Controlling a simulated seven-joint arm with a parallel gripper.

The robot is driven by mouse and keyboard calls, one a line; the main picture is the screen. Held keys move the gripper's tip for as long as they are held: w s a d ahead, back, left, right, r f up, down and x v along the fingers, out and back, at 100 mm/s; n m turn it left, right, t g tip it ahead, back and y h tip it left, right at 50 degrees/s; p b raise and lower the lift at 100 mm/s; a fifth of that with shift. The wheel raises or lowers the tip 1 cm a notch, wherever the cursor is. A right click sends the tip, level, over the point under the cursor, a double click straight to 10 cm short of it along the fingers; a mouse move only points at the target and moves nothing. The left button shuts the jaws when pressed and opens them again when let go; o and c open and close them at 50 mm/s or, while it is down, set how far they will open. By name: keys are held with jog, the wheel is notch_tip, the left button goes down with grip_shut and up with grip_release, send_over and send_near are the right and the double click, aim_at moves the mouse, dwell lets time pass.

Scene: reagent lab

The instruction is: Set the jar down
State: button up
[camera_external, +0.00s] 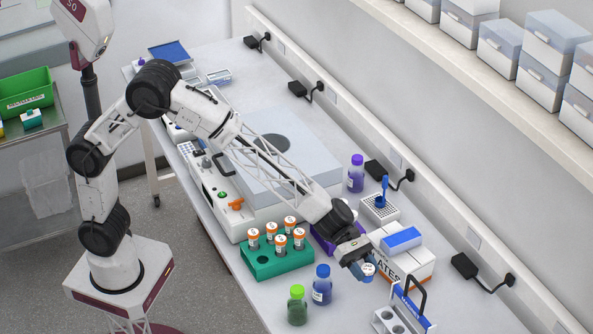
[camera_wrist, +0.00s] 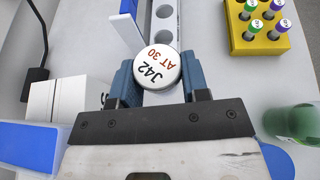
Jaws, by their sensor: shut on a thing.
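My gripper (camera_external: 366,272) is shut on a jar, whose round white lid (camera_wrist: 164,68) reads "J42 AT 30". In the wrist view the lid sits between the two blue fingers (camera_wrist: 158,82). In the outside view the lid (camera_external: 368,268) shows at the fingertips, over the bench between the white carton and the blue-capped bottle. The jar's body is mostly hidden, and I cannot tell whether its base touches the bench.
A blue-capped bottle (camera_external: 321,284) and a green-capped bottle (camera_external: 297,305) stand left of my gripper. A white carton (camera_external: 408,264) stands to its right. A handled carrier with holes (camera_external: 398,322) is in front. A yellow vial rack (camera_wrist: 262,42) shows in the wrist view.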

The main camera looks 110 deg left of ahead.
jog(key=shift+s+f+m+g+h, duration=0.3)
jog(key=shift+f+m+g+h, duration=0.25)
jog(key=shift+f, duration=0.35)
jog(key=shift+f, duration=0.15)
send_over(359, 304)
jog(key=shift+a+f, duration=0.1)
jog(key=shift+f, duration=2.95)
jog(key=shift+f, duration=1.85)
jog(key=shift+f, duration=0.1)
jog(key=o, duration=0.9)
